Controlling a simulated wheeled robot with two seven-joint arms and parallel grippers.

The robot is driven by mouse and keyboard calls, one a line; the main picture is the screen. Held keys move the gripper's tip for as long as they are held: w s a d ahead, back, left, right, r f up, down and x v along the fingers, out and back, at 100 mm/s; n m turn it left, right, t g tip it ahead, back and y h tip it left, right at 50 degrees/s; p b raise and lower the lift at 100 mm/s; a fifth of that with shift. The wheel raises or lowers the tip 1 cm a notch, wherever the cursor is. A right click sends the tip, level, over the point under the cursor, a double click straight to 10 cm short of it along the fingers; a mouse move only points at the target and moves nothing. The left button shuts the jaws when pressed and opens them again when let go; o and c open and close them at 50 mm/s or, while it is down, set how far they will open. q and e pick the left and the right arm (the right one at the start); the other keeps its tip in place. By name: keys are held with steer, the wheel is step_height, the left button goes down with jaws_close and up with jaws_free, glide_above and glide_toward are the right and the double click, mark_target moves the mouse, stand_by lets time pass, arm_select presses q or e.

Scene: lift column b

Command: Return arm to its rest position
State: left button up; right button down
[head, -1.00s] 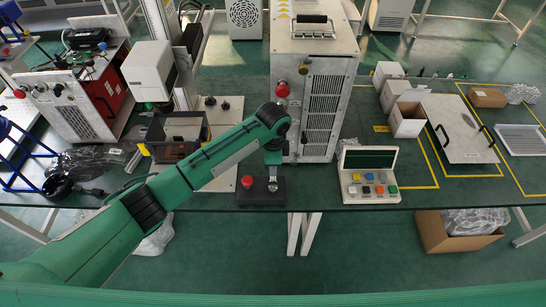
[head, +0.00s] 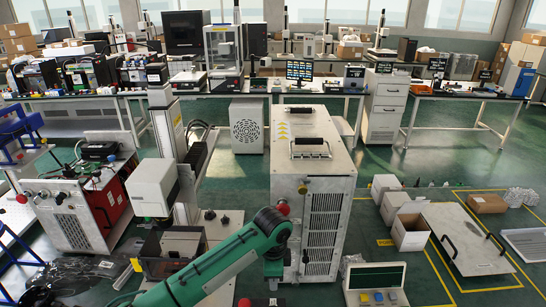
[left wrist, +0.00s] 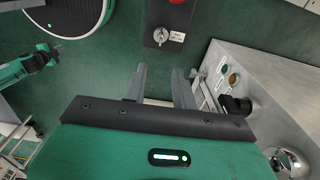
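My left arm comes in from the bottom left in the head view, bent at a green joint in front of the tall grey cabinet (head: 325,190). Its gripper (head: 273,284) points down near the bottom edge, small and partly hidden. In the left wrist view the two grey fingers (left wrist: 160,82) stand apart with nothing between them. A dark control box (left wrist: 165,22) with a silver knob and a red button lies beyond the fingertips, apart from them. A green arm part with a dark end (left wrist: 42,60), probably my right arm, shows at the left edge; its fingers are not clear.
A button panel with a display (head: 375,278) stands right of the cabinet. White boxes (head: 410,228) and a handled plate (head: 466,240) lie at right. Green floor separates the back benches.

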arm_select(q)
steer(key=s+a+f+n+t+h, duration=0.1)
steer(key=s+f+n+h, duration=0.15)
steer(key=s, duration=0.45)
steer(key=s+a+f+n+h, duration=0.1)
steer(key=s+a+f+n, duration=0.1)
steer(key=s+f+n, duration=0.35)
steer(key=s+a+r+n+t+y, duration=0.3)
steer(key=s+a+n, duration=0.5)
steer(key=s+a, duration=1.15)
step_height(320, 180, down, 33)
steer(key=g+b, duration=0.1)
steer(key=g, duration=0.1)
steer(key=s+a+f, duration=0.2)
steer(key=s+f, duration=0.7)
steer(key=s+a+f+g, duration=0.1)
steer(key=s+a+f, duration=0.1)
steer(key=s+f, duration=0.8)
steer(key=shift+s+m+b, duration=0.15)
steer(key=shift+m+b, duration=0.15)
steer(key=shift+b, duration=0.05)
steer(key=shift+y, duration=0.25)
